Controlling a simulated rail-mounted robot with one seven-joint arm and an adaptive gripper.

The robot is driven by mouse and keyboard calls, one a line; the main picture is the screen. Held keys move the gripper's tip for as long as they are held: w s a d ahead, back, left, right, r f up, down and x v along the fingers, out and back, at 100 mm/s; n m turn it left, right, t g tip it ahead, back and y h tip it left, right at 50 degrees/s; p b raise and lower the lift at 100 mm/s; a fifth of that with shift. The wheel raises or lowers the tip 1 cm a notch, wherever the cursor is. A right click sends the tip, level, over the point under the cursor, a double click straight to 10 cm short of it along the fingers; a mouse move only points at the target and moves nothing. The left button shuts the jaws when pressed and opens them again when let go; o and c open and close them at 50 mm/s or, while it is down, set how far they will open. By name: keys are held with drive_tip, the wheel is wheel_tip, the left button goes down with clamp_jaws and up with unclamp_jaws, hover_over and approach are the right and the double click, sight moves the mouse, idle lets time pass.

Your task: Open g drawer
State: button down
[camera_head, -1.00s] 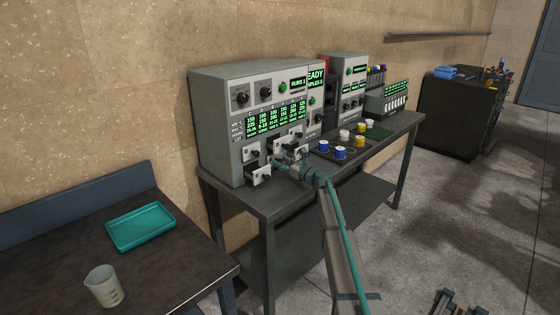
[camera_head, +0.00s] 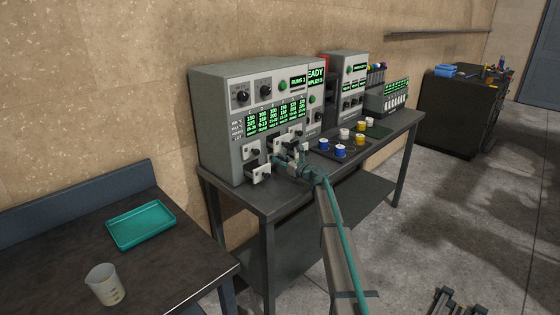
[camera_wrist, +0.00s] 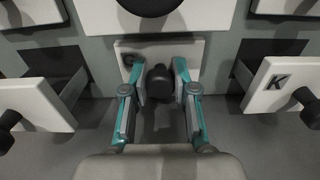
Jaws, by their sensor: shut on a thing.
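The g drawer's white front shows in the middle of the wrist view (camera_wrist: 193,50), with a dark letter that looks like G, partly covered by my left finger. Its black knob (camera_wrist: 160,84) sits between my two fingertips. My gripper (camera_wrist: 161,90) is shut on this knob, one teal-and-grey finger on each side. In the head view, my gripper (camera_head: 287,163) is at the lower drawers of the grey press machine (camera_head: 221,125), and it hides most of the g drawer there. How far the drawer stands out is hard to tell.
In the wrist view, a drawer marked K (camera_wrist: 280,88) stands out on the right and another drawer (camera_wrist: 38,104) stands out on the left, both close to my fingers. Blue, white and yellow cups (camera_head: 340,152) stand on a dark mat to the machine's right.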

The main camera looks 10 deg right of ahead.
drive_tip(key=v, duration=0.4)
drive_tip(key=shift+s+d, duration=0.1)
drive_tip(key=shift+s, duration=0.05)
drive_tip(key=c, duration=0.9)
unclamp_jaws()
drive_tip(key=v, duration=1.1)
drive_tip(key=shift+s+d, duration=0.3)
